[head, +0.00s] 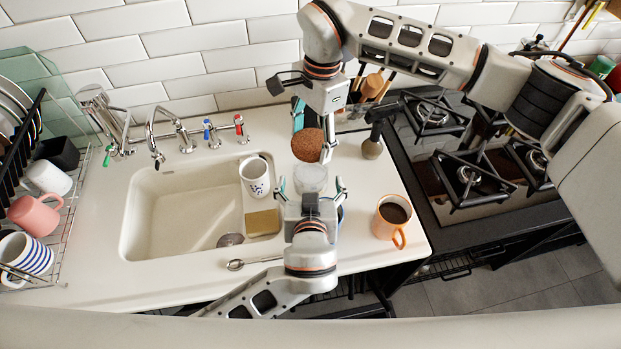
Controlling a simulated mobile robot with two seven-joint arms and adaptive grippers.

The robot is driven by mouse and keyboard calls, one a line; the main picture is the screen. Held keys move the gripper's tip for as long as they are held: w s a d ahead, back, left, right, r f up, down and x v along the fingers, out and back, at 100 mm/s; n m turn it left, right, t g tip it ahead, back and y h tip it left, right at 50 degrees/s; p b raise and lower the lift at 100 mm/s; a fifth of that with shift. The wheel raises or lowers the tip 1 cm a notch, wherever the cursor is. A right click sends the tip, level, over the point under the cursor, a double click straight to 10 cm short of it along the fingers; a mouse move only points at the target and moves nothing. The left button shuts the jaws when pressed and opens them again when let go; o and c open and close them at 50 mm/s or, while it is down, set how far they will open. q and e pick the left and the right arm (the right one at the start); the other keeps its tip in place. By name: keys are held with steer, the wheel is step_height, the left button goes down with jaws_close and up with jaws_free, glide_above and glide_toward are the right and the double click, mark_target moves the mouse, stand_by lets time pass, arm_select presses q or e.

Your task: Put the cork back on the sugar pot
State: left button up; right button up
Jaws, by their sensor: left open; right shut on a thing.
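The brown cork (307,146) is held in my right gripper (312,134), which comes down from above. The cork is just behind and above the sugar pot (310,175), a clear pot on the white counter whose top rim and pale interior show. My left gripper (311,187) is open, with one finger on each side of the pot. I cannot tell whether its fingers touch the pot. The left wrist hides the pot's lower part. The cork appears apart from the pot.
An orange-handled mug of dark drink (393,214) stands to the right. A dark-handled tool (372,147) stands near the hob (466,182). The sink (180,215), a white cup (256,177), a sponge (262,221) and a spoon (237,264) are to the left.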

mark_target(311, 178)
arm_select(q)
steer(key=shift+x, duration=1.9)
steer(key=c, duration=1.7)
arm_select(e)
steer(key=shift+a+f, duration=0.1)
steer(key=shift+f, duration=2.4)
